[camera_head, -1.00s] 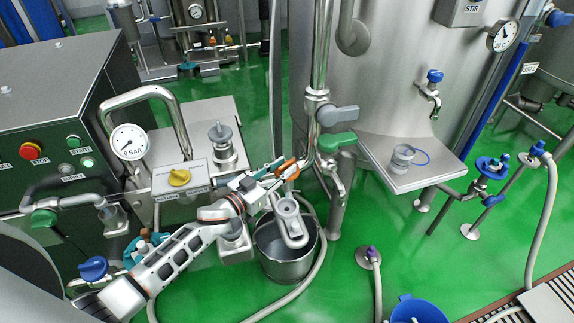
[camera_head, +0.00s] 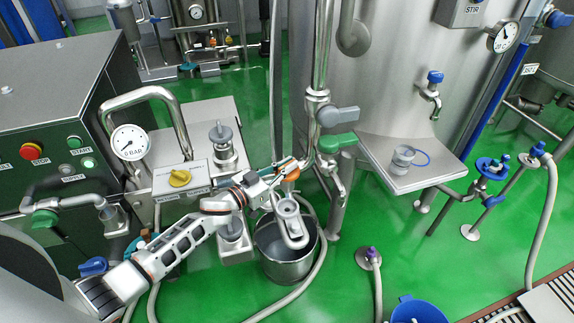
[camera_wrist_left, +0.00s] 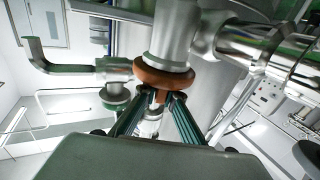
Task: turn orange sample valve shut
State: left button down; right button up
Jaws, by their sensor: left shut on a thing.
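The orange sample valve (camera_head: 291,173) sits on the side of the steel pipe, above a metal bucket. In the left wrist view its orange collar (camera_wrist_left: 163,77) is right in front of my left gripper (camera_wrist_left: 165,98), with a small orange part reaching down between the fingertips. My left gripper (camera_head: 281,168) is shut on this orange handle; the fingers partly cover it in the head view. My right gripper is not in view.
A green-handled valve (camera_head: 337,142) and a grey-handled one (camera_head: 338,115) are close to the right on the pipe. The steel bucket (camera_head: 286,268) stands below. A steel shelf (camera_head: 395,178) with a small cup (camera_head: 403,157) is at right. A yellow knob (camera_head: 180,178) is at left.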

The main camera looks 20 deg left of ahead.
pick_arm(q)
jog(key=shift+w+m+g+h, duration=0.1)
jog(key=shift+m+g+h, duration=0.75)
jog(key=shift+h, duration=0.35)
jog(key=shift+m+g+h+b, duration=0.95)
jog(key=shift+h, duration=0.05)
jog(key=c, duration=2.1)
grip_release()
jog(key=shift+c, duration=0.2)
jog(key=shift+r, duration=0.1)
notch_tip(320, 180, up, 10)
jog(key=shift+f, duration=0.1)
